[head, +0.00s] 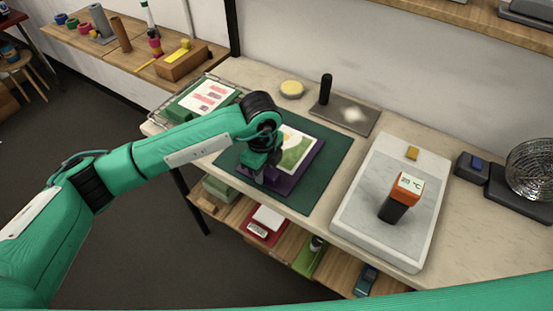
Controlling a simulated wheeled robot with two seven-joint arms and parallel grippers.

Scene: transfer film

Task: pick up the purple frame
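The purple frame (287,184) lies on a dark green mat (335,150) on the workbench. A picture in white, green and yellow (297,150) lies on it and covers much of its upper part. My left gripper (257,178) points down at the frame's left side and hides that part of it. The fingertips are dark and small against the purple, so I cannot tell whether they are open or shut, or whether they touch the frame. My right gripper is not in view.
Right of the mat is a white heat press (372,235) with an orange thermometer (410,184) on it. Behind the mat are a grey plate (368,118), a black cylinder (326,88) and a yellow disc (291,88). A printed sheet (208,95) lies at the left.

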